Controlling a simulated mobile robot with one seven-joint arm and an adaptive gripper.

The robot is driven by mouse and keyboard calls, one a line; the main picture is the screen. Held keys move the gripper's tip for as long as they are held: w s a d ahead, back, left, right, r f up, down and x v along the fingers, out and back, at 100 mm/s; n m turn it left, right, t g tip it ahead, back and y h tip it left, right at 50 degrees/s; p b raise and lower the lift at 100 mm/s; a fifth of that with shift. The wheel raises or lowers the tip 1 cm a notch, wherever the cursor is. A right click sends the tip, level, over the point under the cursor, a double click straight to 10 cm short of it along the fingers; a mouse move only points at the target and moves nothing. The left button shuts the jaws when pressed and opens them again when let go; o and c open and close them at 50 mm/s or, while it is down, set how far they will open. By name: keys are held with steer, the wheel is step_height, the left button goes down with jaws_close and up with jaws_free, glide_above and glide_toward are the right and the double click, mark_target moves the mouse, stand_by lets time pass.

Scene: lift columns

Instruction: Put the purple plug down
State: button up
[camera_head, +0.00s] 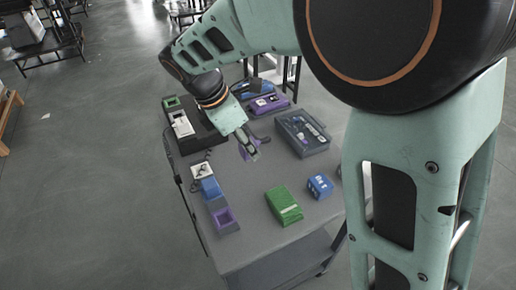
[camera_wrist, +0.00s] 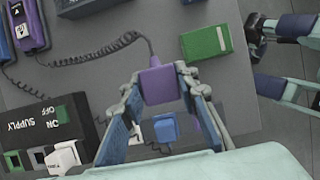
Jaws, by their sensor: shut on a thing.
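The purple plug (camera_wrist: 160,82) is between the fingertips of my gripper (camera_wrist: 163,88), which is shut on it. A dark coiled cord runs from the plug toward the upper left of the wrist view. In the head view, my gripper (camera_head: 248,146) holds the plug (camera_head: 254,154) over the middle of the grey table (camera_head: 250,190); I cannot tell exactly how high it is. A purple socket block (camera_head: 224,219) stands at the table's left front edge.
A blue block (camera_head: 211,187) is behind the purple socket. A green box (camera_head: 284,206) and a blue box (camera_head: 320,185) lie at the front right. A dark bin (camera_head: 287,141) and a purple device (camera_head: 268,105) are farther back. The black supply box (camera_wrist: 45,127) is lower left in the wrist view.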

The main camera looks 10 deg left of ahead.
steer(key=w+f, duration=0.3)
steer(key=w, duration=0.1)
steer(key=w+a+f, duration=0.1)
steer(key=w+f, duration=0.2)
steer(key=w, duration=0.1)
steer(key=w+a+f, duration=0.1)
steer(key=w+f, duration=0.2)
steer(key=w, duration=0.2)
steer(key=shift+a+f+p, duration=0.1)
steer(key=shift+a+p, duration=0.05)
steer(key=shift+p, duration=0.25)
steer(key=shift+w+f, duration=0.3)
steer(key=shift+f, duration=1.6)
steer(key=shift+f, duration=0.2)
steer(key=o, duration=1.1)
steer(key=shift+c, duration=0.2)
